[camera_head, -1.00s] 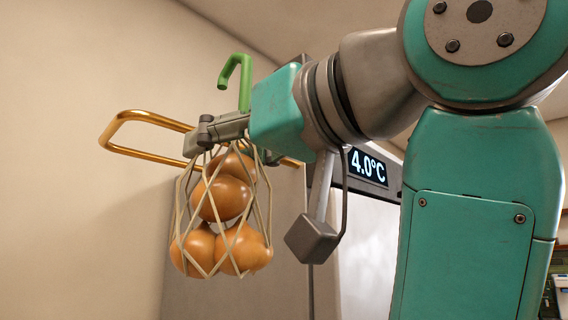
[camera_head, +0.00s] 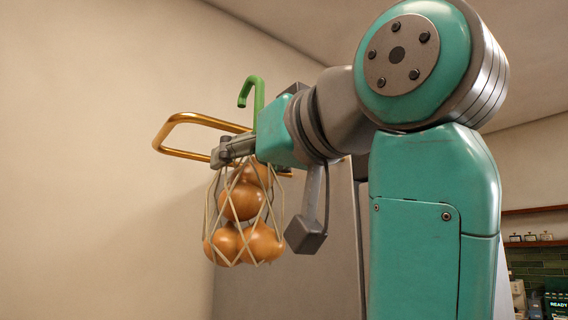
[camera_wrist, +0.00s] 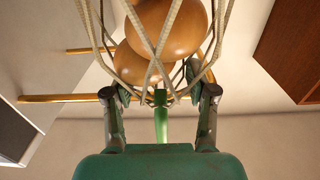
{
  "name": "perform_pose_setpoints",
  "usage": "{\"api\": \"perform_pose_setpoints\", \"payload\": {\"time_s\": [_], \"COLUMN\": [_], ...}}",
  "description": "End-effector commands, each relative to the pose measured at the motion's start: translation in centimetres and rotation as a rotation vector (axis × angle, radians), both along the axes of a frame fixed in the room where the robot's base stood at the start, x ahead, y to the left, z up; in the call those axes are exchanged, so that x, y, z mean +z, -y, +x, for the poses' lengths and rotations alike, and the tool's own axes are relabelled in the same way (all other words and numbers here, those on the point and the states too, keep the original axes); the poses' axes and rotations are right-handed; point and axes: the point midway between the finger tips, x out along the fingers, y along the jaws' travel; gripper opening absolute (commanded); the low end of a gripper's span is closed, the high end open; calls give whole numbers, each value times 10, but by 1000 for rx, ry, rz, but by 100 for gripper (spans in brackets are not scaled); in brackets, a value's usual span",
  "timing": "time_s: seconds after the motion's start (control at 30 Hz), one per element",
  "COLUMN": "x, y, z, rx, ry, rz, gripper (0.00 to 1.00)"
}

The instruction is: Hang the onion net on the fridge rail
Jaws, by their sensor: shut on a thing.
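The onion net (camera_head: 241,204) is a pale mesh with several brown onions, hanging below my gripper (camera_head: 222,152). My gripper is shut on the top of the net. A green hook (camera_head: 258,92) stands up from the net's top, its bent tip to the left. The brass rail (camera_head: 193,118) is a rounded loop behind the gripper; the hook shows above it, apart from its top bar as far as I can see. In the wrist view the net (camera_wrist: 167,35) fills the top, the hook (camera_wrist: 161,125) is between the fingers, and the rail (camera_wrist: 60,98) lies left.
The grey fridge side (camera_head: 290,285) is below the rail, partly hidden by my arm. A bare beige wall (camera_head: 100,150) fills the left, with free room in front of it. Shelves (camera_head: 535,243) and small appliances stand far right. A brown panel (camera_wrist: 285,50) shows in the wrist view.

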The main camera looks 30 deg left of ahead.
Motion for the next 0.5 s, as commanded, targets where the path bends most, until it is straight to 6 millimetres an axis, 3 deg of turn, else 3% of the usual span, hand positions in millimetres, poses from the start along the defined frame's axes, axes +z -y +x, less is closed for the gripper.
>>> {"api": "perform_pose_setpoints", "payload": {"time_s": [0.5], "x": [1], "y": [-32], "z": [12], "rx": [2], "ry": [1], "rz": [2], "gripper": [0]}}
